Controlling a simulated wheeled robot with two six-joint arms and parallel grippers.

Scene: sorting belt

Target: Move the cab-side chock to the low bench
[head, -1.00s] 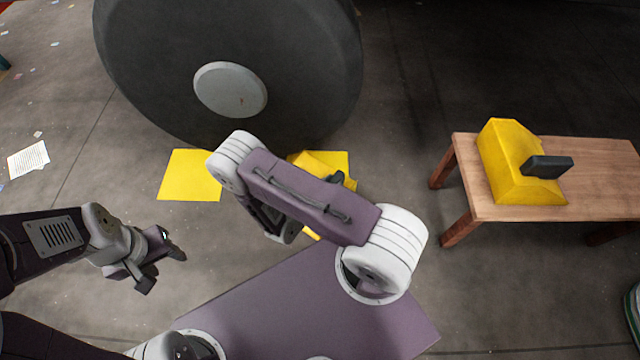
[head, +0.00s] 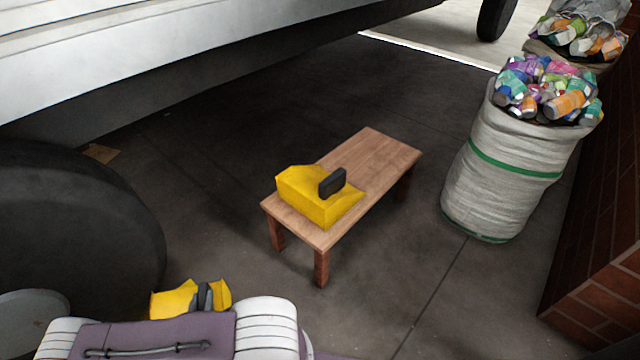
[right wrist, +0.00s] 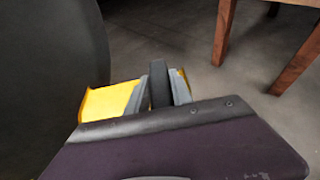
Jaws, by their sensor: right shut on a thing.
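A yellow wedge chock (head: 176,300) shows at the lower left of the head view, just above my right arm and close beside the dark tyre. My right gripper (head: 204,297) is shut on its dark handle (right wrist: 158,84). In the right wrist view the yellow body (right wrist: 105,102) shows beside the fingers, partly hidden by the gripper. Whether it is clear of the floor cannot be told. The low wooden bench (head: 380,155) stands ahead, in the middle. A second yellow chock (head: 310,200) with a black handle sits on its near end. My left gripper is out of view.
The big tyre (head: 80,230) stands at the left under the vehicle's body (head: 200,60). A white sack (head: 505,175) full of cans and bottles stands right of the bench, by a brick wall (head: 600,270). The bench's far half is bare. Floor around the bench is clear.

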